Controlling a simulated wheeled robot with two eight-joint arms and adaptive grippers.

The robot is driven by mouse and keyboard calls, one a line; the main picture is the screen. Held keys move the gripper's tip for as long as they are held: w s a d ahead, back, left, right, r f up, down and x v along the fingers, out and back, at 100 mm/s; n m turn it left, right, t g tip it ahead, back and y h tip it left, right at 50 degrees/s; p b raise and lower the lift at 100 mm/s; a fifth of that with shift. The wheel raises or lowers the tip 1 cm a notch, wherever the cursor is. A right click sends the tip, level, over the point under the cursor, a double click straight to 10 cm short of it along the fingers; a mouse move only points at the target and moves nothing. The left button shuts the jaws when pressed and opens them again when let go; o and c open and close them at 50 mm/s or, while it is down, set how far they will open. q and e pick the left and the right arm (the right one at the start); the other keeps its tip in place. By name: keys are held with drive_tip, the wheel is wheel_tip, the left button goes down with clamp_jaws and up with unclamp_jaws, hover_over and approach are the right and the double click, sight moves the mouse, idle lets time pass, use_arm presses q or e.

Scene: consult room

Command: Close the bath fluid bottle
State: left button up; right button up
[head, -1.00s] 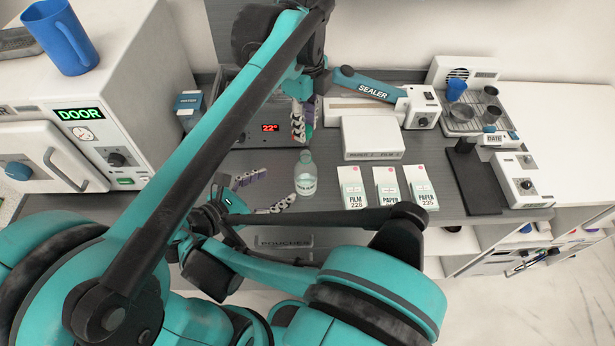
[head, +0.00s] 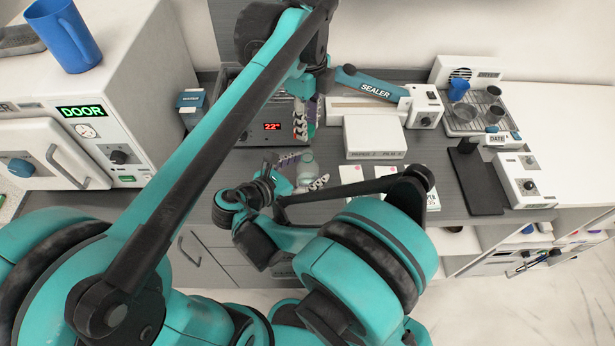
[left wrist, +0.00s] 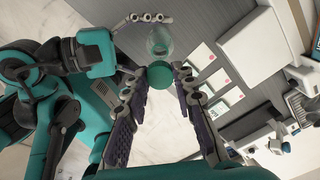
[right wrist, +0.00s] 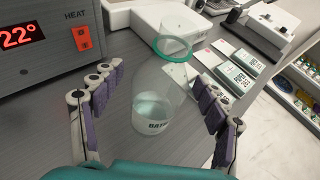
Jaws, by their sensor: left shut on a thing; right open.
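The clear bath fluid bottle (head: 306,166) stands upright on the grey counter. In the right wrist view the bottle (right wrist: 158,100) has a label, some liquid low inside and an uncapped mouth with a teal rim. My right gripper (head: 304,171) is open, with its fingers on either side of the bottle; gaps show between fingers and glass in the right wrist view. My left gripper (head: 305,120) is above and behind the bottle, shut on a round teal cap (left wrist: 160,75). The cap is hard to make out in the head view.
A heater box (head: 262,128) reading 22° stands behind the bottle on the left. A white box (head: 375,137) and the sealer (head: 372,83) are behind right. Pouch cards (head: 352,174) lie right of the bottle, partly hidden by my right arm. A black stand (head: 477,180) is farther right.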

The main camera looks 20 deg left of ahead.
clamp_jaws()
use_arm(q)
drive_tip(key=shift+f, duration=2.5)
drive_tip(key=shift+f, duration=0.15)
drive_tip(key=shift+f, duration=0.75)
drive_tip(key=shift+f, duration=0.55)
